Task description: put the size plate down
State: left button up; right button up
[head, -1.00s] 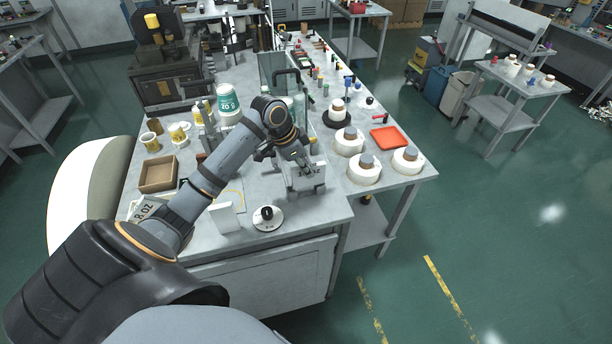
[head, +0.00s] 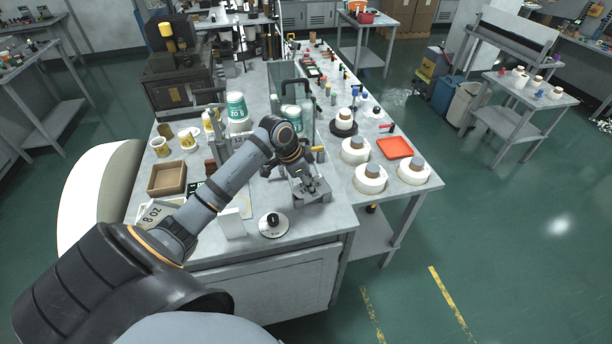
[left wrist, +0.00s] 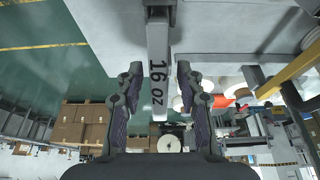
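The size plate (head: 312,194) is a grey plate near the front right of the workbench (head: 335,222). In the left wrist view the plate (left wrist: 158,60) reads "16 oz" and runs between the two fingers. My left gripper (left wrist: 158,88) has its fingers apart, with a gap on each side of the plate. In the head view the left gripper (head: 306,178) is directly over the plate and hides part of it. I cannot tell exactly what the plate rests on. My right gripper is not in view.
A plate marked "8 oz" (head: 155,214) lies at the left. A white upright block (head: 232,223) and a white disc with a black knob (head: 273,225) stand near the front edge. White rolls (head: 370,180) and an orange tray (head: 395,147) are at the right.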

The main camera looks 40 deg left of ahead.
pick_arm(q)
jog(key=b+v, duration=0.2)
jog(key=v, duration=0.8)
jog(key=shift+s+r, duration=0.1)
jog(key=shift+r, duration=0.35)
